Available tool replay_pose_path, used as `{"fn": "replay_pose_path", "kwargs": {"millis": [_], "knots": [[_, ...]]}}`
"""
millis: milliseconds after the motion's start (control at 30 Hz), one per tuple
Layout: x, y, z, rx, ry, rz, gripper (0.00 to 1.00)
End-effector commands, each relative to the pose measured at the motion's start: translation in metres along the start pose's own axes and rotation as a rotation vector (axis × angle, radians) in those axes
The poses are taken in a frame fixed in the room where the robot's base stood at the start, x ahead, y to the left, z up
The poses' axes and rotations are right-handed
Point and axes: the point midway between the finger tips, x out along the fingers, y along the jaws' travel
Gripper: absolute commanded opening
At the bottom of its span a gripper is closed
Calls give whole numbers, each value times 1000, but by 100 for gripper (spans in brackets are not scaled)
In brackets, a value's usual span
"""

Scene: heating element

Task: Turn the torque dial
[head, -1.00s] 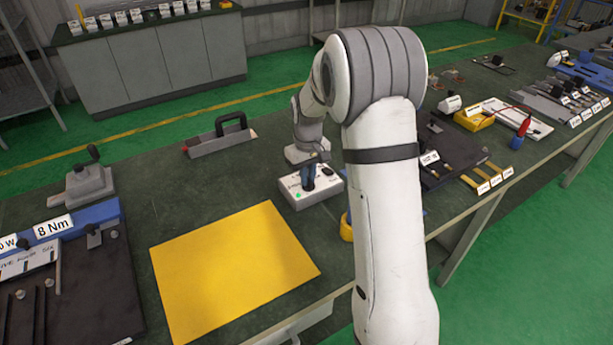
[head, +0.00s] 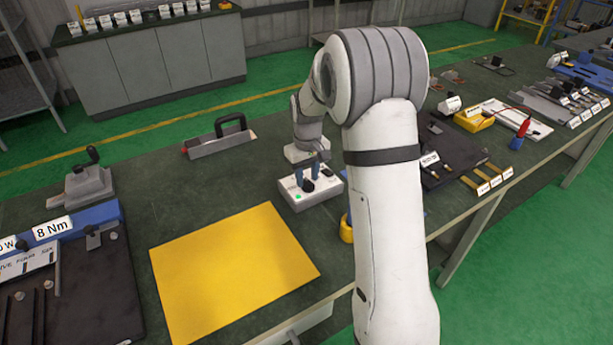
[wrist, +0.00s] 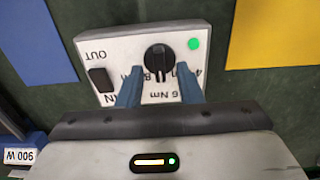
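The torque dial (wrist: 158,60) is a black round knob with a raised grip bar, on a white control box (wrist: 115,50). Printed marks around it include "6 Nm". A green light (wrist: 194,43) glows beside it, and a black rocker switch (wrist: 101,79) sits by the "OUT" print. My gripper (wrist: 159,68) is open, its two blue fingers apart on either side of the knob's near part, with gaps to it. The fingers hide some of the markings. In the head view, my gripper (head: 307,171) points down over the white box (head: 313,199) on the bench.
A yellow sheet (head: 234,270) lies left of the box on the dark green bench. A grey tray with a black handle (head: 220,139) stands behind. A yellow tape roll (head: 346,229) is partly hidden by my arm.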

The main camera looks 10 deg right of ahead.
Motion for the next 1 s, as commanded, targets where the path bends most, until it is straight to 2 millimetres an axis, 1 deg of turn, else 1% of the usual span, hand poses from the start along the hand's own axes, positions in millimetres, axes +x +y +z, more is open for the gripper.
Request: {"fn": "replay_pose_path", "kwargs": {"millis": [200,400,567,1000], "knots": [[-36,0,-1,0,5,2,33],[-64,0,0,0,4,1,33],[-72,0,1,0,1,0,33],[-74,-1,2,1,3,1,33]]}}
